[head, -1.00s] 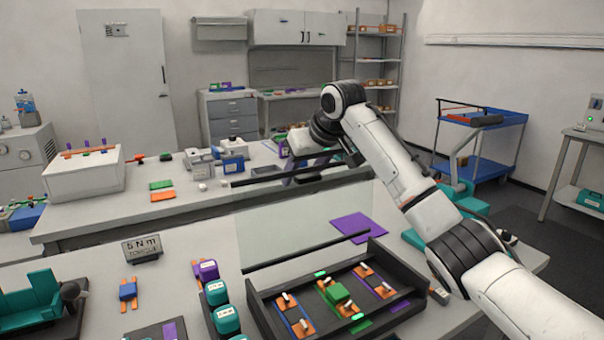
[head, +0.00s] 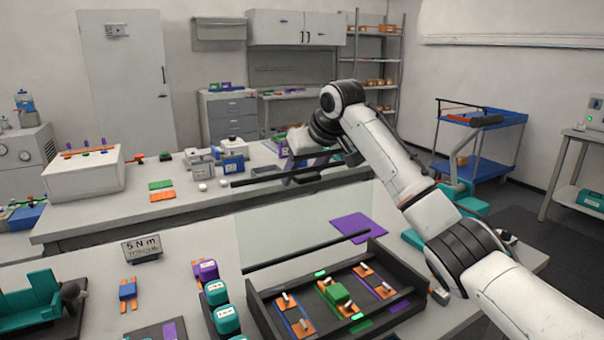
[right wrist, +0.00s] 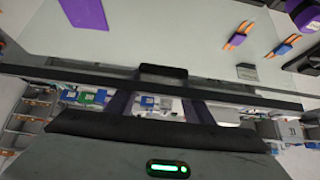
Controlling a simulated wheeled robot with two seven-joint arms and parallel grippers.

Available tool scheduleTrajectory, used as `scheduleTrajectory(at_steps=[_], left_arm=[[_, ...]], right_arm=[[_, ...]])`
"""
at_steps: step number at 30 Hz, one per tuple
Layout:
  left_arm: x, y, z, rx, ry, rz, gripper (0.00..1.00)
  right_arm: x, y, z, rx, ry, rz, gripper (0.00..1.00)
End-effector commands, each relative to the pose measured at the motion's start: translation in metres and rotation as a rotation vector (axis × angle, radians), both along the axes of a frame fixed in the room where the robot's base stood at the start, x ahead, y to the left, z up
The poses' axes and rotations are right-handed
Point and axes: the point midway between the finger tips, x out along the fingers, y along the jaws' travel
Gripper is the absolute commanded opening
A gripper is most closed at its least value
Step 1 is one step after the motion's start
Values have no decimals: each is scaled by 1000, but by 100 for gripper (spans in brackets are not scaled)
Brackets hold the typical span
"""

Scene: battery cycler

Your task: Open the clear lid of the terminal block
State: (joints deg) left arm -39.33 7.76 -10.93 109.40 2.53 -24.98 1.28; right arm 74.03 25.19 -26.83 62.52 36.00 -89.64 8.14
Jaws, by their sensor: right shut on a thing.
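The clear lid (head: 300,215) stands raised at the back of the black terminal block tray (head: 262,318), with one dark bar along its lower edge and another along its top. My right gripper (head: 308,172) is at the top bar and shut on it; the exact contact is partly hidden by the wrist. In the right wrist view the dark bar (right wrist: 60,76) with a short black handle (right wrist: 163,72) crosses in front of my right gripper's fingers (right wrist: 158,104). The tray is uncovered, with green, orange and blue parts inside. My left gripper is not in view.
A "5 N m" torque sign (head: 142,248), teal and purple blocks (head: 227,318) and a teal holder (head: 30,303) stand left of the tray. A purple mat (head: 352,227) lies behind the lid. A second bench (head: 110,212) with equipment is farther back.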

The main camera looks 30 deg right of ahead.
Motion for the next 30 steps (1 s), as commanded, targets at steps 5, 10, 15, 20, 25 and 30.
scheduleTrajectory(at_steps=[5,10,15,20,25,30], left_arm=[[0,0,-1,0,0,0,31],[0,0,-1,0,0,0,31],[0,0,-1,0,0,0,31],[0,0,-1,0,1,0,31],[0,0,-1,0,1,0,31],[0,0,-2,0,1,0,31]], right_arm=[[-4,2,-15,1,37,3,7],[-4,2,-15,1,37,3,7],[-4,2,-15,1,38,3,7],[-3,1,-13,1,33,2,66],[-3,0,-10,0,26,1,66],[-5,0,-4,0,20,1,66]])
